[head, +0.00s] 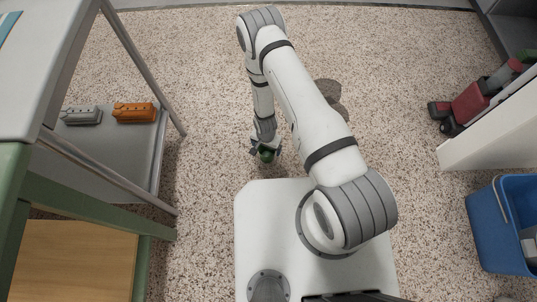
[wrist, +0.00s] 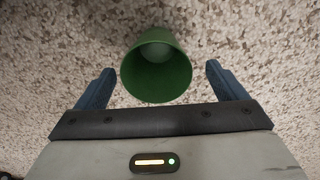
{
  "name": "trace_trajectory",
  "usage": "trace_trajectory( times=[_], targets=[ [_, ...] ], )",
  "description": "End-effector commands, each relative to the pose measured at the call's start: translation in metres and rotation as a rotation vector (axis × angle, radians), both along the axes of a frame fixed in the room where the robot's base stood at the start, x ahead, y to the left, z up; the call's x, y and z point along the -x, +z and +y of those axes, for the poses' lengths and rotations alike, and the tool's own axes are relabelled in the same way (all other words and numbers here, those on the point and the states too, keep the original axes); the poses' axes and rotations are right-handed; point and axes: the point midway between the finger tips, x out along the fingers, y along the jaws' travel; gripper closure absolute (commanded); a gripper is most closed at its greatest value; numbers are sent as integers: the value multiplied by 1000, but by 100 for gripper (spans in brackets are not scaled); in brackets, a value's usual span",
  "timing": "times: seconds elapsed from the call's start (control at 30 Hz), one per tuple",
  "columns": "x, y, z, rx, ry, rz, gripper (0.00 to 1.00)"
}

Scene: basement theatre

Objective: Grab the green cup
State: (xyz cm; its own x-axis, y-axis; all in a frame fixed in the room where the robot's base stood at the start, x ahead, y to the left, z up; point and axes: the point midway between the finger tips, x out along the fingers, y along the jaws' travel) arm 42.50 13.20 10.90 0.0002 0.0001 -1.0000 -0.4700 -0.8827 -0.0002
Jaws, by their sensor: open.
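The green cup (wrist: 156,68) is between the two blue-grey fingers of my gripper (wrist: 158,84) in the wrist view. Its open mouth faces the camera, and floor shows between the cup and each finger. Whether the cup rests on the floor cannot be told for certain.
A grey shelf (head: 98,165) at left holds a grey object (head: 82,116) and an orange object (head: 134,112). At right are a red and black machine (head: 472,102) and a blue bin (head: 497,225). A brown round object (head: 328,90) is behind my arm. Speckled floor lies open around.

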Motion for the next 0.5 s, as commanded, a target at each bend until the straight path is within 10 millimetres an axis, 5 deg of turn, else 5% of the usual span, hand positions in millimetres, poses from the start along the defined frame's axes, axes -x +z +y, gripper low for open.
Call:
trace_trajectory(
  times=[0.5],
  targets=[
    [2, -58, -4, 0, 1, 1, 8]
  ],
)
